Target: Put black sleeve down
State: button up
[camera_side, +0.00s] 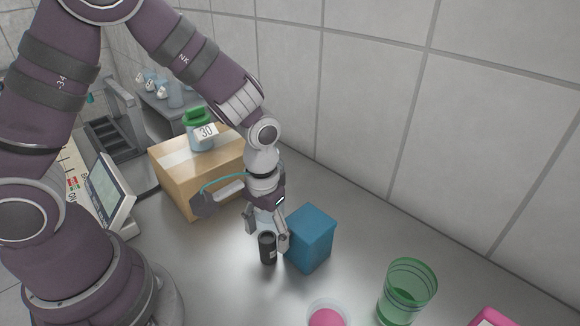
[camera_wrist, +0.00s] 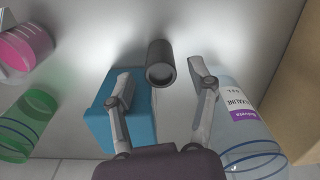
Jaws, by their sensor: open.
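The black sleeve (camera_side: 267,248) is a short dark cylinder standing upright on the grey counter, left of the blue box, in the side view. In the wrist view the black sleeve (camera_wrist: 160,63) lies between and just beyond my fingertips, its round end facing the camera. My gripper (camera_side: 267,238) is open around or just above the sleeve. In the wrist view my gripper (camera_wrist: 160,82) has its two fingers spread, with a visible gap on each side of the sleeve. The sleeve's base is partly hard to make out.
A blue box (camera_side: 312,238) stands close on the right. A cardboard box (camera_side: 185,175) is behind, with a green-lidded jar (camera_side: 199,140) on it. A labelled clear bottle (camera_wrist: 240,120) is beside one finger. A green cup (camera_side: 405,290) and a pink-filled cup (camera_side: 326,316) are in front.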

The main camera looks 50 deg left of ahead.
aim_at(266, 238)
notch_tip(266, 238, up, 9)
jog(key=shift+f, duration=0.15)
jog(key=s+a+r+m+t, duration=0.2)
jog(key=s+a+r+t, duration=0.3)
jog(key=s+r, duration=0.1)
jog(key=shift+r, duration=0.85)
jog(key=shift+o, duration=0.5)
jog(key=shift+s+t, duration=0.15)
jog(key=shift+t, duration=0.15)
